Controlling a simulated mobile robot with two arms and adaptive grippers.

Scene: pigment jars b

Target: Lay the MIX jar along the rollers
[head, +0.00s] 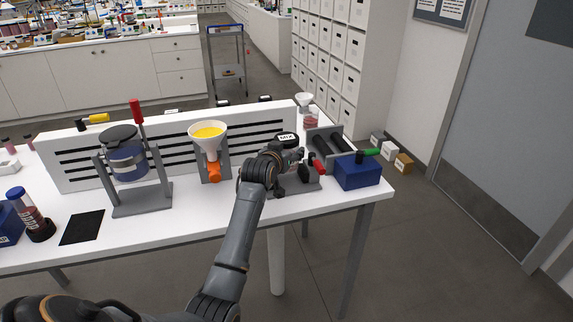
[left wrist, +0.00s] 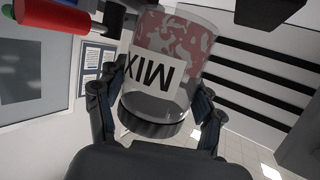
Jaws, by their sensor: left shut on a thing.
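The MIX jar (head: 287,138) has a black lid marked MIX. In the left wrist view the clear jar (left wrist: 170,50) holds pink-red contents and has a white MIX label. My left gripper (head: 277,160) is shut on it, with one finger on each side of the jar in the left wrist view (left wrist: 155,105). The gripper hides part of the jar in the head view. The black rollers (head: 341,144) lie in a grey frame just right of the jar. The jar is beside them, not on them. Whether its base touches anything is hidden. My right gripper is not in view.
A yellow-filled funnel (head: 208,133) stands left. A slotted white panel (head: 75,165) runs behind.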

